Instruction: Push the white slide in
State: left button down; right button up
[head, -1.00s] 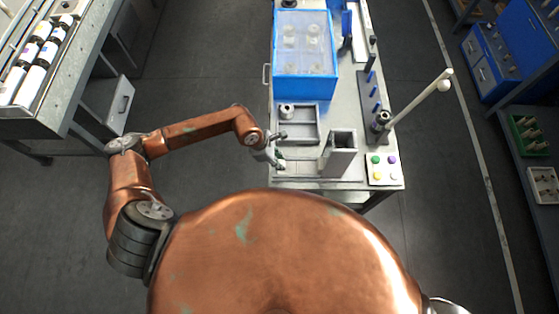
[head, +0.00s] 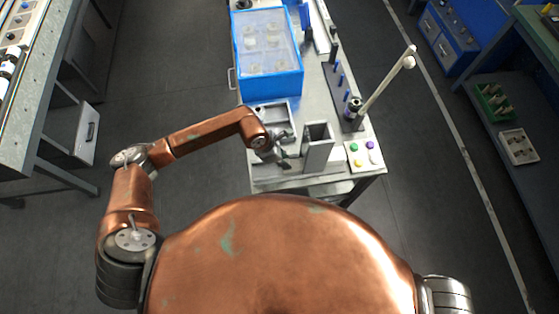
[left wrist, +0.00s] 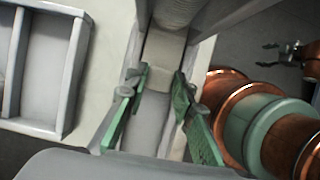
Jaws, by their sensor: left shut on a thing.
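My left gripper (head: 285,161) is at the front of the bench, just left of the upright grey hopper (head: 318,148). In the left wrist view its green-padded fingers (left wrist: 158,100) are shut on the white slide (left wrist: 148,118), which lies between them. The slide points along a channel toward the hopper, at the top of that view. How far its far end reaches under the hopper is hidden. A small dark gripper (left wrist: 284,47), likely my right one, shows at the top right of the left wrist view, too small to judge.
A grey divided tray (head: 272,115) is behind the gripper, and a blue clear-lidded box (head: 268,55) stands behind that. A button panel (head: 363,154) is right of the hopper. A pale pole (head: 385,80) leans up to the right. Floor left of the bench is clear.

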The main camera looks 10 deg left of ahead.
pick_arm(q)
jog(key=shift+d, duration=0.25)
jog(key=c, duration=1.6)
grip_release()
jog(key=shift+w, duration=0.1)
jog(key=v, duration=1.2)
jog(key=shift+a, duration=0.15)
